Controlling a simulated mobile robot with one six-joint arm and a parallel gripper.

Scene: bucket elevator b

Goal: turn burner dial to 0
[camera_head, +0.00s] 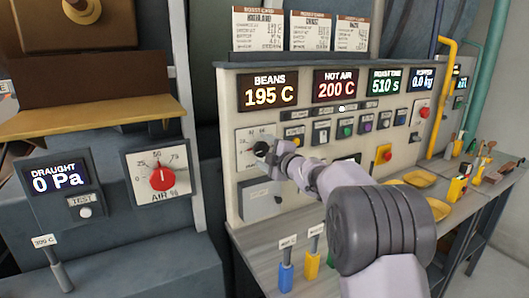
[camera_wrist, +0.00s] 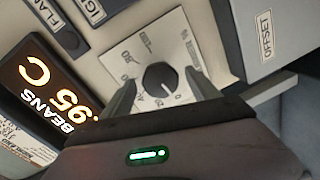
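The burner dial (camera_wrist: 160,78) is a round black knob on a white plate (camera_wrist: 148,52) with printed scale marks, which appear rotated in the wrist view. In the head view its white plate (camera_head: 246,139) shows on the panel's left side, but my gripper hides most of the knob. My gripper (camera_wrist: 160,77) is open, with one dark finger on each side of the knob. Gaps show between the fingers and the knob in the wrist view. In the head view my gripper (camera_head: 264,149) is right at the dial plate.
Displays above read BEANS 195 C (camera_head: 269,92) and HOT AIR 200 C (camera_head: 336,86). Several small buttons (camera_head: 320,132) lie right of the dial. A grey box (camera_head: 262,200) is below it. A red AIR % dial (camera_head: 161,179) stands left. Coloured-handled tools (camera_head: 312,264) stand on the bench.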

